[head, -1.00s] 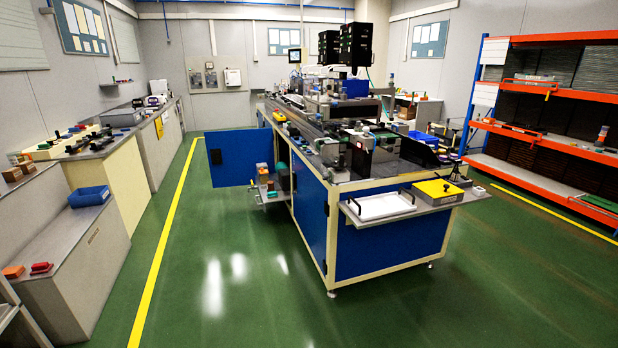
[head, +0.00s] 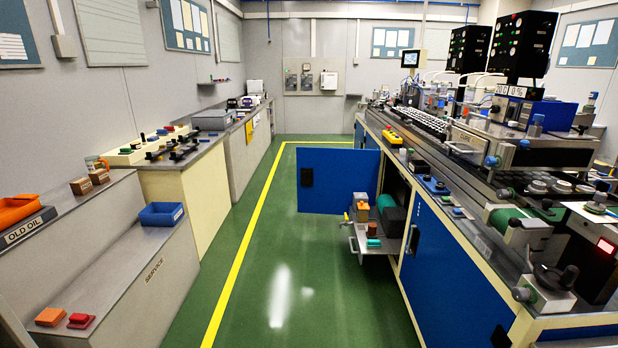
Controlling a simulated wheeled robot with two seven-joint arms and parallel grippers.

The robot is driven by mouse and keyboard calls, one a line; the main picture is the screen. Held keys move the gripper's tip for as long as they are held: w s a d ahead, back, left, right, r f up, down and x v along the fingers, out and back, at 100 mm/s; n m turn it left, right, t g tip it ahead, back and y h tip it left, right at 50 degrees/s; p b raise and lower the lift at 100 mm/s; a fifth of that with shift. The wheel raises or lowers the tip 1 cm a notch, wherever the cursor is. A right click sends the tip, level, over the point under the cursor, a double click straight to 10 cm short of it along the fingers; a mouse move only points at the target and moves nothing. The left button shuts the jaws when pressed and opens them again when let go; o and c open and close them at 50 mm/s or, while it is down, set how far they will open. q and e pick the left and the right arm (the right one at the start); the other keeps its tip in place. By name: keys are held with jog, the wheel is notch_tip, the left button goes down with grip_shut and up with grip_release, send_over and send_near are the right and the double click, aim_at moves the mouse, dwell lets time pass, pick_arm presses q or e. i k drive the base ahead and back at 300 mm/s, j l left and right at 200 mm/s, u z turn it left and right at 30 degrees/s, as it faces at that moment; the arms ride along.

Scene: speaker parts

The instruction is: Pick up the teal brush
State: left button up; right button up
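A small teal item (head: 374,243), perhaps the teal brush, lies at the front of a pulled-out grey shelf (head: 383,251) low in the open cabinet of the machine bench. It is too small to make out bristles or a handle. A brown and red item (head: 372,230) is just behind it. A larger green-teal roll with a dark body (head: 386,203) sits further back on the shelf. Neither of my grippers is in view.
An open blue cabinet door (head: 338,181) juts into the aisle left of the shelf. The green floor (head: 300,270) ahead is clear. A grey step bench at left holds a blue bin (head: 161,214) and a red block (head: 80,320). The machine bench (head: 450,265) lines the right.

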aim_at(371, 243)
jog(key=i+z, duration=0.25)
jog(key=i, duration=0.25)
jog(key=i+j+z, duration=0.25)
jog(key=i, duration=0.2)
jog(key=i+j+z, duration=0.25)
jog(key=i, duration=0.2)
jog(key=i+j+z, duration=0.3)
jog(key=i, duration=0.15)
